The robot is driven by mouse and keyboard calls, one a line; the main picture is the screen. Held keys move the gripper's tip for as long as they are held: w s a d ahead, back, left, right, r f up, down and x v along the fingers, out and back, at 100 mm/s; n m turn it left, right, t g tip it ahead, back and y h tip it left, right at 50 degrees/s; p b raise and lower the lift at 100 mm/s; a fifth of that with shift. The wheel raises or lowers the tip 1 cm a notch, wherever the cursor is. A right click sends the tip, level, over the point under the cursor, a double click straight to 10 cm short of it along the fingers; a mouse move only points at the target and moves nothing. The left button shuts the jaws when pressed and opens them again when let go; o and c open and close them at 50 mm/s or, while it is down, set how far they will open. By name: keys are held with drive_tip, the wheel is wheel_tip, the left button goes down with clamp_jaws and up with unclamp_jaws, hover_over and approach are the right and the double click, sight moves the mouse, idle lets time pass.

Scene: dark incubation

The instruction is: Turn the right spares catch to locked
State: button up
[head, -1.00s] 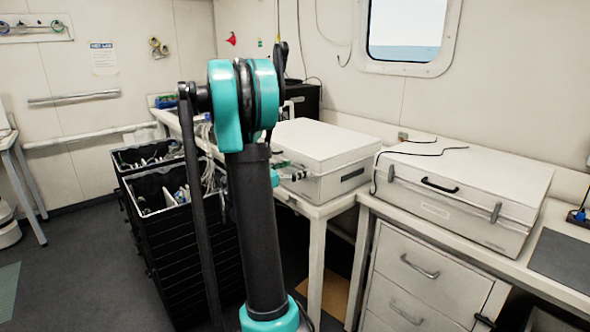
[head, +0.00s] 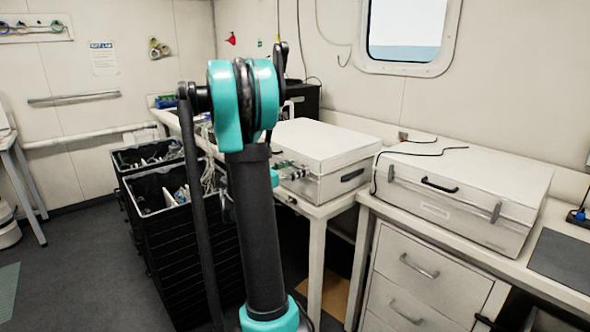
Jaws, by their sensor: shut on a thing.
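A white case (head: 325,145) with a dark side handle (head: 352,175) stands on the bench corner, its lid down. My gripper (head: 299,171) is at the left-facing front of this case, partly hidden behind my own arm. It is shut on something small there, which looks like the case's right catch. The catch itself is covered by the fingers, so its turn angle cannot be told. A second white case (head: 465,192) to the right has a dark front handle (head: 439,186) and two grey catches, a left one (head: 391,173) and a right one (head: 496,212).
Black stacked crates (head: 170,240) with loose gear stand left of my arm. A white drawer cabinet (head: 425,275) is under the right bench. A dark cable (head: 425,150) lies over the right case. Open floor is at the left.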

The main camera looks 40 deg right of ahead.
drive_tip(key=m, duration=0.4)
drive_tip(key=shift+s+m, duration=0.1)
drive_tip(key=shift+m, duration=0.2)
drive_tip(key=m, duration=0.4)
drive_tip(key=shift+m, duration=0.3)
drive_tip(key=m, duration=0.4)
drive_tip(key=shift+f, duration=0.15)
drive_tip(key=shift+s+m, duration=0.1)
drive_tip(key=shift+m, duration=1.9)
drive_tip(key=o, duration=1.2)
drive_tip(key=shift+c, duration=0.2)
